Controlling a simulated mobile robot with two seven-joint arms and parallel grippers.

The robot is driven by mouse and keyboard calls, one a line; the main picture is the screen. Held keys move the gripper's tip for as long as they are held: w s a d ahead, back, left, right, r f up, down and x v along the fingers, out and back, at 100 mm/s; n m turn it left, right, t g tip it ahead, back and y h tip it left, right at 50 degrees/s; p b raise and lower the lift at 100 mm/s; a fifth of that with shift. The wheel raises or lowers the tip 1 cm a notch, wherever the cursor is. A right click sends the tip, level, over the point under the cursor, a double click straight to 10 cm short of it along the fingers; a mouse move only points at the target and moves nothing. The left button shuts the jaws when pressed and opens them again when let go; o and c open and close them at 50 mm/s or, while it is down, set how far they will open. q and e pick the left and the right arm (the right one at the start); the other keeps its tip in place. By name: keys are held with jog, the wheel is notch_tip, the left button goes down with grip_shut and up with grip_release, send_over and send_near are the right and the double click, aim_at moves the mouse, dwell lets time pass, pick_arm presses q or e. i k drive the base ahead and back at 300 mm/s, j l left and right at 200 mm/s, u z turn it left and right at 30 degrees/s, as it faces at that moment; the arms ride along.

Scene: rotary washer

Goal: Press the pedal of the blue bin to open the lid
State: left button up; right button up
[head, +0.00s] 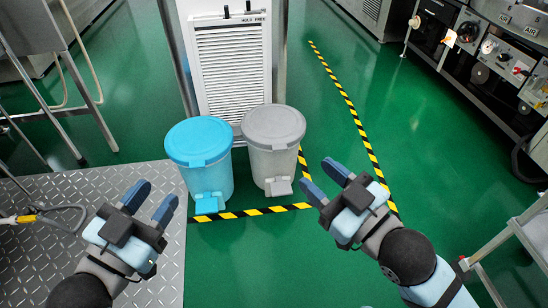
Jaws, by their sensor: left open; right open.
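The blue bin (205,165) stands on the green floor, left of centre, with its round lid (199,138) closed. Its pedal (209,203) sticks out low at the front, close to the yellow-and-black floor tape. My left gripper (151,201) is open and empty, to the left of the bin and nearer to me, over the metal plate. My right gripper (322,181) is open and empty, to the right of the bins. Neither gripper appears to touch the blue bin.
A grey bin (272,143) with a closed lid and its own pedal (278,187) stands right beside the blue one. A white louvred cabinet (232,65) is behind them. A diamond-patterned metal plate (60,260) lies at left. Green floor (245,255) in front is clear.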

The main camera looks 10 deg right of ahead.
aim_at(207, 204)
jog(key=i+z, duration=0.2)
jog(key=i, duration=0.25)
jog(key=i+j+z, duration=0.25)
jog(key=i, duration=0.25)
